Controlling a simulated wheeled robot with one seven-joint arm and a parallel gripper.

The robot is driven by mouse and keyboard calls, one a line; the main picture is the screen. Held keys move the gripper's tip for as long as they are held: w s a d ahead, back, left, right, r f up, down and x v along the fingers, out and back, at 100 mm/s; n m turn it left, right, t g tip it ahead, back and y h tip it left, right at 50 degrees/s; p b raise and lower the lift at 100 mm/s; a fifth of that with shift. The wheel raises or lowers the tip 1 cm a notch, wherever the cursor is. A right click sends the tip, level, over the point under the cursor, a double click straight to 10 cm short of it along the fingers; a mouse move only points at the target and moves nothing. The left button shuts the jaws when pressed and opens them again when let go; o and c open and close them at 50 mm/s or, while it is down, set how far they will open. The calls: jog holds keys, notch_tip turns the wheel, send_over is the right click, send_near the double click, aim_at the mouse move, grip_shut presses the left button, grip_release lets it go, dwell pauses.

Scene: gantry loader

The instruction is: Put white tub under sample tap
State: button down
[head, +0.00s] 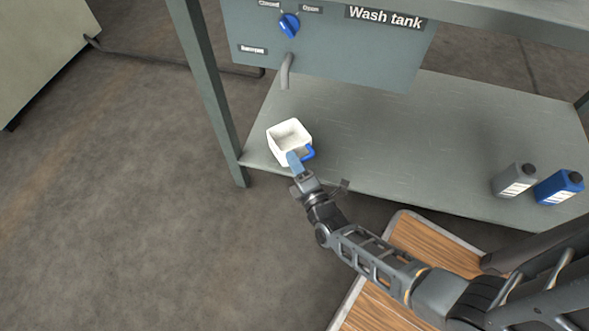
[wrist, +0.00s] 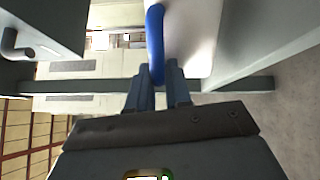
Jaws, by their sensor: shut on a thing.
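The white tub (head: 290,135) is a small open square container with a blue handle, and it looks empty. In the head view it is at the front left of the shelf, in front of the sample tap (head: 286,72). My gripper (head: 296,162) is shut on the tub's blue handle (wrist: 156,45). In the wrist view the handle runs between the two fingers, with the white tub wall (wrist: 190,35) beside it. I cannot tell whether the tub touches the shelf. The bent grey tap also shows at the upper left of the wrist view (wrist: 12,45).
The tap sits below a blue knob (head: 289,26) on the wash tank panel (head: 340,50). A leg (head: 215,95) stands left of the tub. A grey bottle (head: 515,180) and a blue bottle (head: 559,187) stand at the right of the shelf (head: 430,130). The shelf's middle is clear.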

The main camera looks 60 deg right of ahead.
notch_tip(320, 180, down, 3)
jog(key=shift+r+b, duration=0.2)
jog(key=shift+b, duration=0.35)
jog(key=c, duration=1.1)
grip_release()
jog(key=shift+o, duration=0.2)
